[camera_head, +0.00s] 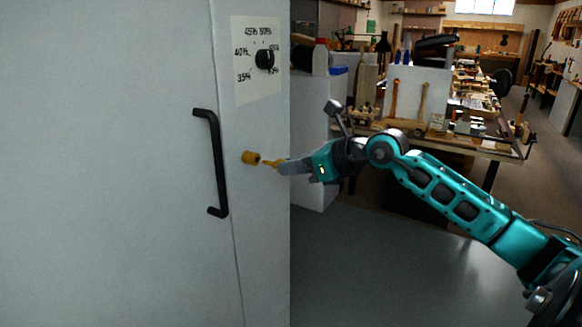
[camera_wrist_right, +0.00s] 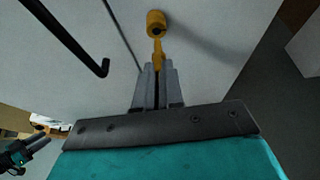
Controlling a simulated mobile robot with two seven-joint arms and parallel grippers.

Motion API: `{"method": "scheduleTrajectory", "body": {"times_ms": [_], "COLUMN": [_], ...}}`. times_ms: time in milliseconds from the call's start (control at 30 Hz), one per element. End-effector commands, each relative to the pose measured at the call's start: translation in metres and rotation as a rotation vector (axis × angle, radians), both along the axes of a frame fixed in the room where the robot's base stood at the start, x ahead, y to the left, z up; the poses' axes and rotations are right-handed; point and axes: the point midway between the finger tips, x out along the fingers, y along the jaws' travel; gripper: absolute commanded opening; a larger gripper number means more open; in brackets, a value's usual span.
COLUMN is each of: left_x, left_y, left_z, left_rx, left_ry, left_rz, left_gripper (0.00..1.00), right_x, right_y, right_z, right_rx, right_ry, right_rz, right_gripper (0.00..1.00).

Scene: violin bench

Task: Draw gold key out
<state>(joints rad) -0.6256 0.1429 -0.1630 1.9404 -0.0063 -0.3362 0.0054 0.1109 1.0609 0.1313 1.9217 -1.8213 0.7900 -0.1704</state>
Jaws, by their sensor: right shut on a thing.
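The gold lock cylinder (camera_head: 250,157) sticks out of the white cabinet door, right of the black handle. My right gripper (camera_head: 284,166) is shut on the gold key (camera_head: 269,163), in front of the lock. In the right wrist view the key (camera_wrist_right: 158,55) points from between the fingertips (camera_wrist_right: 157,72) toward the lock (camera_wrist_right: 156,20), whose dark opening shows. The key's tip is at or just outside the lock's mouth; I cannot tell if they touch. My left gripper (camera_wrist_right: 36,146) shows small at the lower left of the right wrist view; its finger gap is unclear.
The black bar handle (camera_head: 217,163) stands out from the door close to the lock. A dial (camera_head: 265,59) on a marked plate is above. A bench with tools (camera_head: 440,135) stands behind my right arm. Right of the cabinet, the space around the arm is open.

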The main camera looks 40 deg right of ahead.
Motion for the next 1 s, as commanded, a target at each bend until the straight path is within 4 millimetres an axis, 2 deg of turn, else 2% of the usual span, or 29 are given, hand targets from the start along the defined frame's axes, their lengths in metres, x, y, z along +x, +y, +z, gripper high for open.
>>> {"method": "scheduleTrajectory", "body": {"times_ms": [267, 1000], "left_x": [0.000, 0.000], "left_y": [0.000, 0.000], "left_z": [0.002, 0.039], "left_rx": [0.000, 0.000], "left_ry": [0.000, 0.000], "left_rz": [0.000, 0.000], "left_gripper": [0.43, 0.43], "right_x": [0.000, 0.000], "right_y": [0.000, 0.000], "right_z": [0.004, 0.062], "right_rx": [0.000, 0.000], "right_ry": [-0.002, -0.002], "right_rz": [0.000, 0.000], "right_gripper": [0.00, 0.00]}}
